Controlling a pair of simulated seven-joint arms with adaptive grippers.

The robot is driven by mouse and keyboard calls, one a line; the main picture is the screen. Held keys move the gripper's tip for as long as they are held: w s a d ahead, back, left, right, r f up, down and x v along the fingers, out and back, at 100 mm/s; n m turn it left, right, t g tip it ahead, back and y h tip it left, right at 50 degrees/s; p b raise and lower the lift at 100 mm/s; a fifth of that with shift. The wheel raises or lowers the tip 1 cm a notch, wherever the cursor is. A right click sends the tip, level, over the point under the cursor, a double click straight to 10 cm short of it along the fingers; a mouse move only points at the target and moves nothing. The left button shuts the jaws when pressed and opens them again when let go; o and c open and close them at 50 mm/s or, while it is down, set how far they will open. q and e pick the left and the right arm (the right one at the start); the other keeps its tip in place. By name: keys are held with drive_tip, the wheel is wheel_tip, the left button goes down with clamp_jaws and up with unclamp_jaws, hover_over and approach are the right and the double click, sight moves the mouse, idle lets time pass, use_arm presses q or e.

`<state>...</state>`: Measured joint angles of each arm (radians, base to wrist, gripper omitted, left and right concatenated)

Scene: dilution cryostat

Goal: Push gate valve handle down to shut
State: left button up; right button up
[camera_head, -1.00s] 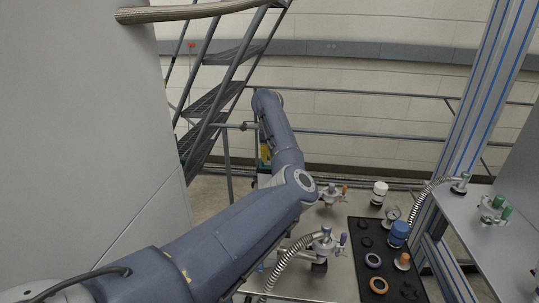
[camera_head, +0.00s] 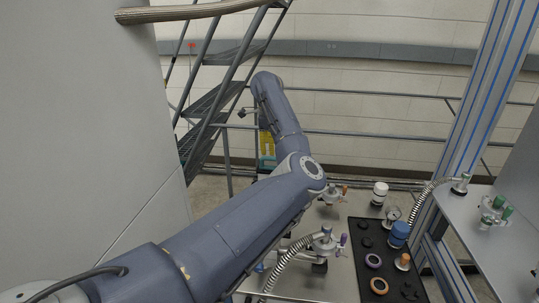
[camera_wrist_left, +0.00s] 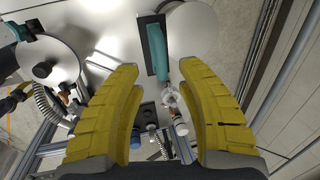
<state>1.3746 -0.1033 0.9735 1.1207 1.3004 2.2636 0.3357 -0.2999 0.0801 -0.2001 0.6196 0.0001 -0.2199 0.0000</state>
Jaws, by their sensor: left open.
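In the left wrist view my left gripper (camera_wrist_left: 166,100) has its two yellow fingers spread wide, with nothing held between them. A long teal handle (camera_wrist_left: 157,50) on a dark narrow plate shows beyond the fingertips, near the top middle. It looks like the gate valve handle, but I cannot be sure. The fingers do not appear to touch it; the distance is hard to judge. In the head view my left arm reaches away past the bench, and its yellow fingers cannot be made out clearly. I cannot pick out the teal handle there.
A steel bench (camera_head: 335,275) carries small valves, including one with a blue top (camera_head: 326,240). A shelf (camera_head: 490,230) and posts stand right, metal stairs (camera_head: 215,100) behind, a large grey panel (camera_head: 80,150) left.

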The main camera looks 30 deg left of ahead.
use_arm(q)
drive_tip(key=shift+s+d+r, duration=0.1)
drive_tip(key=shift+s+r, duration=0.1)
drive_tip(key=shift+r, duration=0.75)
drive_tip(key=shift+s+d+r, duration=0.1)
drive_tip(key=shift+s+r, duration=0.05)
drive_tip(key=shift+r, duration=0.8)
drive_tip(key=shift+s+d+r, duration=0.1)
drive_tip(key=shift+s+r, duration=0.1)
drive_tip(key=shift+r, duration=0.75)
use_arm(e)
drive_tip(key=shift+d, duration=0.1)
drive_tip(key=shift+c, duration=0.3)
